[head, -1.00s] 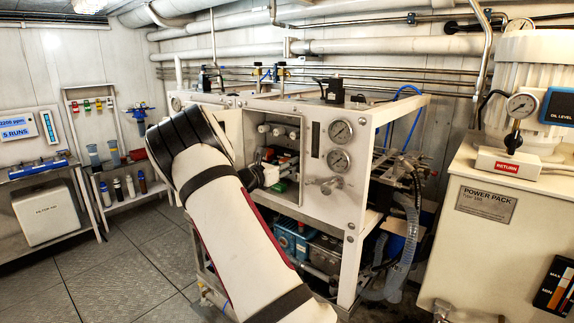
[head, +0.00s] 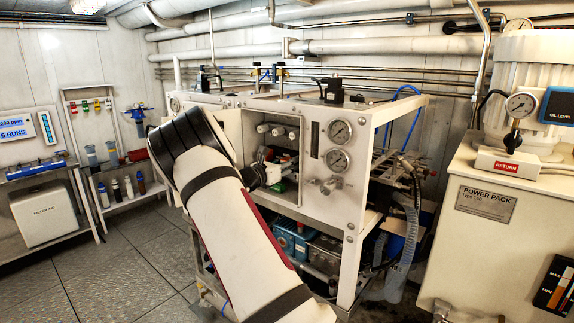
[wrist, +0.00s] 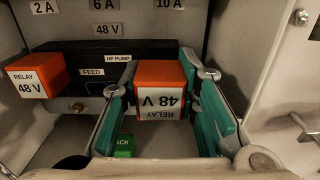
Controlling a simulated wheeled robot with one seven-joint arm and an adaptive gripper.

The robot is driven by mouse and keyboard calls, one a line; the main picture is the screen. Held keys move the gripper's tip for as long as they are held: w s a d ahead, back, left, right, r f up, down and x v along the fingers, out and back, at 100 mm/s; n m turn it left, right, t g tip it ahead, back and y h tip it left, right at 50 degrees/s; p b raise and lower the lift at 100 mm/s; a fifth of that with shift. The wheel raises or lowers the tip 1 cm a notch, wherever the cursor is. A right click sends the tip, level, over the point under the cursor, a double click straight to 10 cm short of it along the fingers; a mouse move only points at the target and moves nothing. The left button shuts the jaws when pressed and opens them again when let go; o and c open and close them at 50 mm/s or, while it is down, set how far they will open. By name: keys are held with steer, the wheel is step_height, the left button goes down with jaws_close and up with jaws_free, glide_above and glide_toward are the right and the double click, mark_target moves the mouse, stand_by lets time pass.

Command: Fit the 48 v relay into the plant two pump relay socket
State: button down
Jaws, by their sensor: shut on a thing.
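An orange relay with a white face marked RELAY 48 V (wrist: 160,75) is between the green finger pads of my gripper (wrist: 165,77), shut on its sides. Its lettering reads upside down in the wrist view. It is at the right part of a black socket block (wrist: 75,58) labelled FEED and HP PUMP, just by the HP PUMP label. The relay hides the socket behind it, so I cannot tell whether it is seated. In the head view my gripper (head: 268,172) reaches into the open cabinet, largely hidden by my arm.
A second orange 48 V relay (wrist: 36,77) is at the block's left end. A green button (wrist: 124,147), its label partly hidden, lies below between the fingers. Cabinet walls (wrist: 243,60) are close at the right. Gauges (head: 339,146) and valves are on the front panel.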

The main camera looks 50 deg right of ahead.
steer(key=shift+w+d, duration=0.1)
steer(key=shift+d, duration=0.75)
steer(key=c, duration=1.2)
jaws_free()
steer(key=shift+o, duration=0.2)
steer(key=shift+a, duration=0.1)
steer(key=a, duration=1.1)
steer(key=shift+s+a, duration=0.35)
steer(key=shift+s, duration=0.1)
